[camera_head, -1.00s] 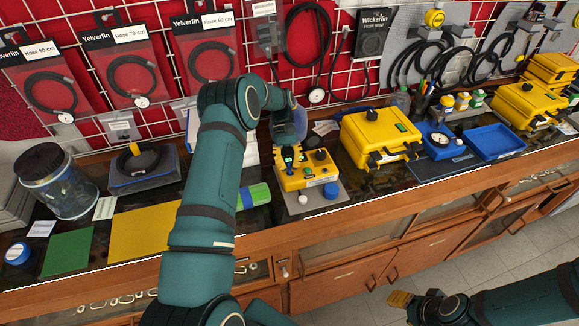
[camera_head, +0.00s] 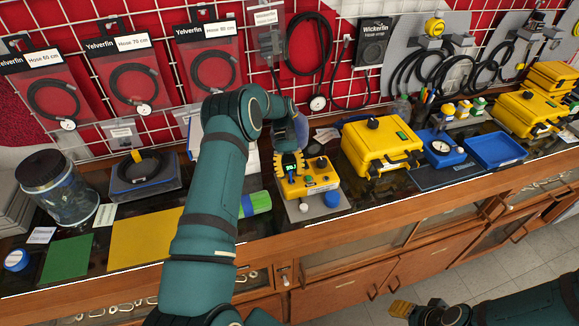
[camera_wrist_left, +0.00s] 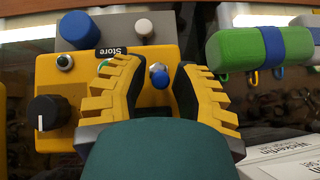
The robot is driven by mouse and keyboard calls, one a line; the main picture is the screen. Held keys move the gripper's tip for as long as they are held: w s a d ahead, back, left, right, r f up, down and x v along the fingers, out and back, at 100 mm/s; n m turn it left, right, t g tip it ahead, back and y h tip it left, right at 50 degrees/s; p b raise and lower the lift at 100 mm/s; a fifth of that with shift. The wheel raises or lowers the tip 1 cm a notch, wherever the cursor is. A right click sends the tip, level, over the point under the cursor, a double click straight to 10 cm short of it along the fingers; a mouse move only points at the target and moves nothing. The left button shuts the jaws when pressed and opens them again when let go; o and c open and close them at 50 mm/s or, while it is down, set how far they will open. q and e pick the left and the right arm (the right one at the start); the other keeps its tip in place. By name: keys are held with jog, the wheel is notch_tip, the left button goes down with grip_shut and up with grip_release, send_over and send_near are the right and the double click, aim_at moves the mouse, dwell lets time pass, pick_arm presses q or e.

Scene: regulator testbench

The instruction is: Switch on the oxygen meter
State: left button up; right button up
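A yellow instrument box (camera_head: 322,180), which I take for the oxygen meter, stands on a grey plate on the bench. In the left wrist view the box (camera_wrist_left: 75,98) has a black knob (camera_wrist_left: 46,113), small round buttons and a "Store" label. A small metal switch with a blue part (camera_wrist_left: 158,76) stands on its face. My left gripper (camera_head: 290,164) is over the box's left part. In the left wrist view its yellow toothed fingers (camera_wrist_left: 160,88) are apart, one each side of the switch, with no clear contact. My right gripper (camera_head: 400,306) is low at the right, away from the bench.
A green and blue cylinder (camera_head: 256,203) lies left of the box, also in the left wrist view (camera_wrist_left: 262,47). A white knob and a blue knob (camera_head: 333,193) sit at the plate's front. A yellow case (camera_head: 380,146) stands close on the right. Hoses hang behind.

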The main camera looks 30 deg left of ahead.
pick_arm(q)
jog(key=shift+v, duration=3.65)
